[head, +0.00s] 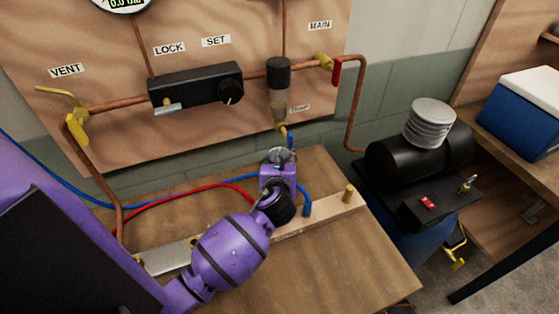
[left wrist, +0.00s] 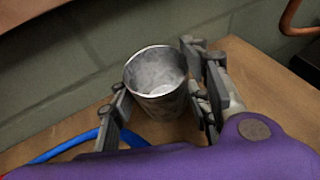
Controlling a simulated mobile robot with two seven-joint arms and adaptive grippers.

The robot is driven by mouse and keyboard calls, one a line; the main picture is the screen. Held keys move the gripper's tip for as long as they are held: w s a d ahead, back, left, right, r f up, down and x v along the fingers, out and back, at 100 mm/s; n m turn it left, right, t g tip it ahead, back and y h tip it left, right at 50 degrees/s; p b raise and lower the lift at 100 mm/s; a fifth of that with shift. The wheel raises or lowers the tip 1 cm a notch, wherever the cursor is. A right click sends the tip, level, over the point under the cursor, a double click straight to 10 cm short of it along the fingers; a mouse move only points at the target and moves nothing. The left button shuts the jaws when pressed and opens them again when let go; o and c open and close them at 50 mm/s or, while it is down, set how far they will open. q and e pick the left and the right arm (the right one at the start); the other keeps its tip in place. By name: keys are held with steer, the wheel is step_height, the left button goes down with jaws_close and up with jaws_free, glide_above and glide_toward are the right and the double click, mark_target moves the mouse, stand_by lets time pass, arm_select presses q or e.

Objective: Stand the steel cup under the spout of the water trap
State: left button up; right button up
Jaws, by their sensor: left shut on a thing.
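The steel cup (left wrist: 160,82) is upright and open at the top in the left wrist view, between the two fingers of my left gripper (left wrist: 158,104). The gripper is shut on its sides. In the head view my left gripper (head: 279,162) is near the back of the wooden bench, below the water trap (head: 278,92), and mostly hides the cup. The trap's brass spout (head: 283,130) points down just above the gripper. I cannot tell whether the cup's base touches the bench. My right gripper is not in view.
Blue and red hoses run across the bench (head: 355,262) behind my left arm. A wooden strip with a brass post (head: 349,193) lies right of the gripper. A black compressor (head: 420,155) stands to the right. The bench's front right is clear.

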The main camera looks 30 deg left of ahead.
arm_select(q)
steer(key=o, duration=1.3)
steer(key=shift+f, duration=0.1)
steer(key=shift+c, duration=0.2)
steer(key=v, duration=1.2)
steer(key=shift+r, duration=0.25)
